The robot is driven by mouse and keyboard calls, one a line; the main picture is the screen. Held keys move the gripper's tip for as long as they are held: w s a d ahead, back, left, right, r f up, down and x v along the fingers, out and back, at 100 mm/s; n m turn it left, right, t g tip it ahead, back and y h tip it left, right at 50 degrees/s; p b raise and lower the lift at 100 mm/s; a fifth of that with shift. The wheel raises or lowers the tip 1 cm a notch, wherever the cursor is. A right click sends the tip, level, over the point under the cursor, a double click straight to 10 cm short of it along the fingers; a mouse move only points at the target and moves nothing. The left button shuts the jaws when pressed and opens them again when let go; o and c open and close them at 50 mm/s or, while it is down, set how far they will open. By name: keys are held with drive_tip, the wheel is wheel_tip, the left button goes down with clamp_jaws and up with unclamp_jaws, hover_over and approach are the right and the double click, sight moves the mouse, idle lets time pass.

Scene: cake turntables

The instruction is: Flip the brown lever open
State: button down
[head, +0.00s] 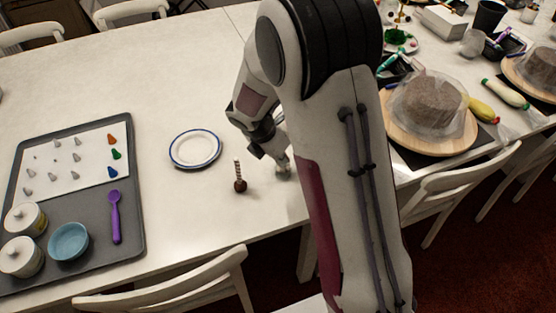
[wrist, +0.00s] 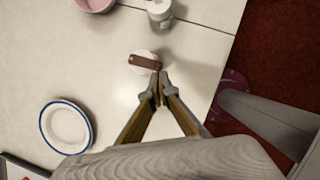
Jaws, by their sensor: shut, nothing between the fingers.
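In the head view my gripper (head: 283,162) is low over the table, partly behind my arm.
A white plate with a blue rim (head: 195,149) and a small brown item with an upright striped stick (head: 240,184) stand left of my gripper. A clear jar (wrist: 159,12) and a pink bowl (wrist: 95,4) stand beyond the lever. A grey tray (head: 80,220) lies far left.

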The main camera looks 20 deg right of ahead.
drive_tip(key=shift+s+d+n+t, duration=0.3)
drive_tip(key=shift+d+n, duration=0.25)
drive_tip(key=shift+n, duration=0.45)
idle(0.4)
drive_tip(key=w+d+n+t+y, duration=0.1)
drive_tip(key=w+d+n, duration=0.1)
drive_tip(key=d+n, duration=0.2)
drive_tip(key=d, duration=0.2)
drive_tip(key=shift+w+d+y, duration=0.35)
drive_tip(key=shift+y, duration=0.05)
idle(0.9)
